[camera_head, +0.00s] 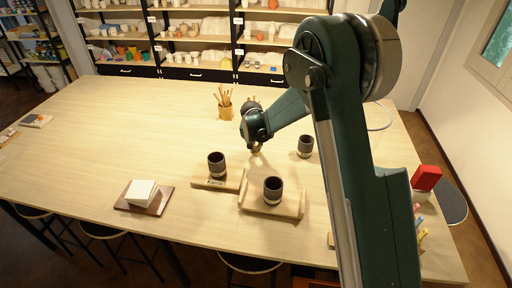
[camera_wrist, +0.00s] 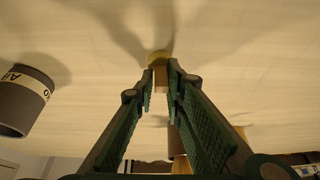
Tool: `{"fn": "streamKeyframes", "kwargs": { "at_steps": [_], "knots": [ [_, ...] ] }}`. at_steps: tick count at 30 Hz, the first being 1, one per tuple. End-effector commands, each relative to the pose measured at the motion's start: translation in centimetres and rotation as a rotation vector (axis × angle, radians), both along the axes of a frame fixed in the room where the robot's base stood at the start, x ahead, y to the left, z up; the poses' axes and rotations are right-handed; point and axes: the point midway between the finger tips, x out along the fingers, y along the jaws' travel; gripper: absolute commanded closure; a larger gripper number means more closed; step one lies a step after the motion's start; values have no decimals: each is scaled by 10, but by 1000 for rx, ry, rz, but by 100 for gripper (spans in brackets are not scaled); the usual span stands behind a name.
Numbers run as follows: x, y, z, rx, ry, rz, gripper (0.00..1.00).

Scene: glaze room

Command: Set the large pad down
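My gripper (camera_head: 256,149) is low over the table behind the cups. In the wrist view my gripper (camera_wrist: 166,78) has its fingertips close on both sides of a small tan piece with a yellowish round end (camera_wrist: 160,57). I take this to be the large pad. In the head view only a small tan bit of it (camera_head: 255,153) shows below my gripper. Shadows fall on the table beyond it. I cannot tell whether it touches the table.
Dark cups stand on two wooden boards, left (camera_head: 217,164) and front (camera_head: 272,190). Another cup (camera_head: 305,147) is at the right. A tool pot (camera_head: 225,112) stands behind. A white block (camera_head: 141,190) lies on a brown board at left.

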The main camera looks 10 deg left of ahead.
Motion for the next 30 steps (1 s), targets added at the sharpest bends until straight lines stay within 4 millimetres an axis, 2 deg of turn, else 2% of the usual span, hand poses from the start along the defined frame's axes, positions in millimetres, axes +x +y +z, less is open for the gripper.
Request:
{"fn": "streamKeyframes", "kwargs": {
  "at_steps": [3,19,30],
  "knots": [
    [0,0,0,0,0,0,75],
    [-1,0,6,0,0,0,75],
    [-14,0,37,0,0,0,75]
  ]
}}
